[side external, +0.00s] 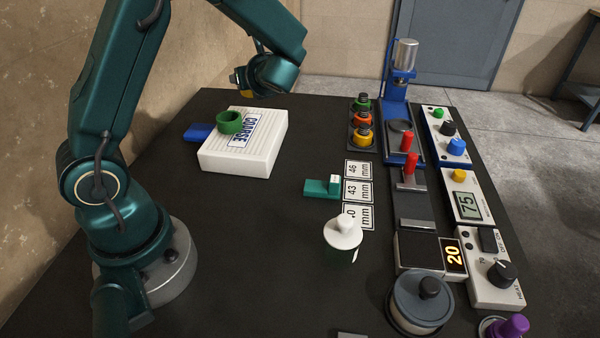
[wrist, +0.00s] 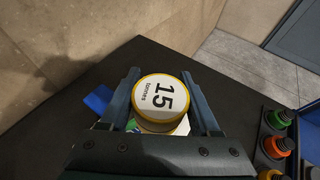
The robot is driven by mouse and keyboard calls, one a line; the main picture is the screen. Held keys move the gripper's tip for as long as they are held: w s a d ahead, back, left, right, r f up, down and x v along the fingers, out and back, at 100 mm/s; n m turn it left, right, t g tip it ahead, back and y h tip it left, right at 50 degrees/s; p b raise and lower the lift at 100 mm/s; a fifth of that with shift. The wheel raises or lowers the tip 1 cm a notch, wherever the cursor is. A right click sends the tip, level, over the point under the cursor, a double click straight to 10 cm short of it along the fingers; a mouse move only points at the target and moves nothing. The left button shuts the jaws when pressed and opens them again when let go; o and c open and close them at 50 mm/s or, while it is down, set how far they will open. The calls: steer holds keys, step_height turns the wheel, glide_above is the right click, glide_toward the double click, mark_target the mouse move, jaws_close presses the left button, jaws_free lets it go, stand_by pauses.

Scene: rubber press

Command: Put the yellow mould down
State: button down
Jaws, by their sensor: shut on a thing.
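The yellow mould (wrist: 163,100) is round, with a yellow rim and a white top reading "15 tonnes". My gripper (wrist: 160,85) has a finger on each side of it and is shut on it. In the side view only a small yellow part of the mould (side external: 240,103) shows beside my gripper (side external: 252,95), at the far left end of the table. It appears held above the surface, behind the white block; the gap beneath it cannot be told. My wrist hides most of it there.
A white lettered block (side external: 262,160) with a green ring (side external: 231,122) on it and a blue tab (side external: 198,132) lies close by. A rack (side external: 361,120) of green, orange and yellow pieces, a blue press (side external: 397,95) and control boxes (side external: 466,195) stand right. Bare table lies between.

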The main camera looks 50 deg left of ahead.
step_height(320, 180, down, 3)
steer(key=shift+r, duration=0.15)
steer(key=shift+d+f, duration=0.1)
steer(key=shift+f, duration=0.15)
glide_above(305, 146)
step_height(305, 146, down, 7)
steer(key=shift+f, duration=1.95)
steer(key=shift+c, duration=1.9)
jaws_free()
steer(key=shift+f, duration=0.1)
